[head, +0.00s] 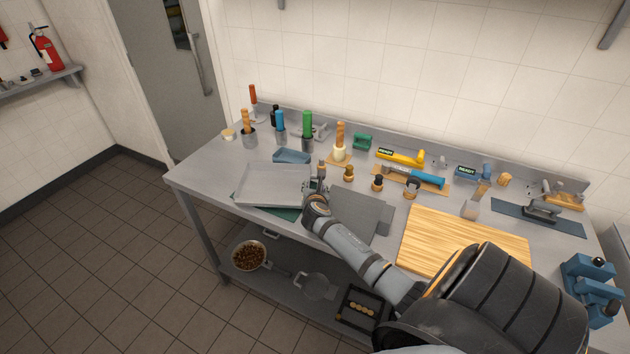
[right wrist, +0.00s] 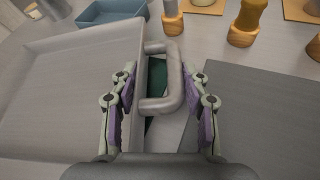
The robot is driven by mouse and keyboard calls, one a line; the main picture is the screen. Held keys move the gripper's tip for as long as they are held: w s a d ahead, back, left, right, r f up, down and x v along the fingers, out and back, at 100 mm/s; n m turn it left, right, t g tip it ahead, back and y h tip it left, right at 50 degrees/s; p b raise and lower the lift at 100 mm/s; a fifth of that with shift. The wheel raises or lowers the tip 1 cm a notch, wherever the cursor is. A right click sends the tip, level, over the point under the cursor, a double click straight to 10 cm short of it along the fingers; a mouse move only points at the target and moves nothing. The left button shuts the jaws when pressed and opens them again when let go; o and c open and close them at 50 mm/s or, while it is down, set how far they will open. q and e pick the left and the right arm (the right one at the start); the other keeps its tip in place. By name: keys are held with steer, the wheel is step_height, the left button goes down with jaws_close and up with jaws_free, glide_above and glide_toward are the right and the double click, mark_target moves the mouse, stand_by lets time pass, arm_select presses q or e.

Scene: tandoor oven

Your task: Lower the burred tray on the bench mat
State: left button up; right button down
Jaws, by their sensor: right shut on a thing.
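The burred tray (head: 272,184) is a shallow grey metal tray at the left of the bench, over the dark green bench mat (head: 291,214). Only the mat's near edge and left corner show past the tray. In the right wrist view the tray (right wrist: 60,95) fills the left side, and a patch of mat (right wrist: 155,75) shows through its handle (right wrist: 176,75). My right gripper (head: 316,187) is shut on that handle, with its fingers (right wrist: 160,105) on either side. I cannot tell whether the tray touches the mat. My left gripper is out of view.
A blue dish (head: 291,156) and several upright tools stand behind the tray. A grey plate (head: 362,217) lies right of it, with a wooden board (head: 462,238) farther right.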

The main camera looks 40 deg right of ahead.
steer(key=shift+f+b, duration=0.3)
steer(key=shift+f, duration=0.2)
steer(key=c, duration=0.6)
jaws_free()
steer(key=shift+f, duration=0.1)
steer(key=shift+s+f, duration=0.1)
steer(key=shift+s, duration=0.05)
steer(key=v, duration=1.2)
steer(key=shift+r, duration=0.25)
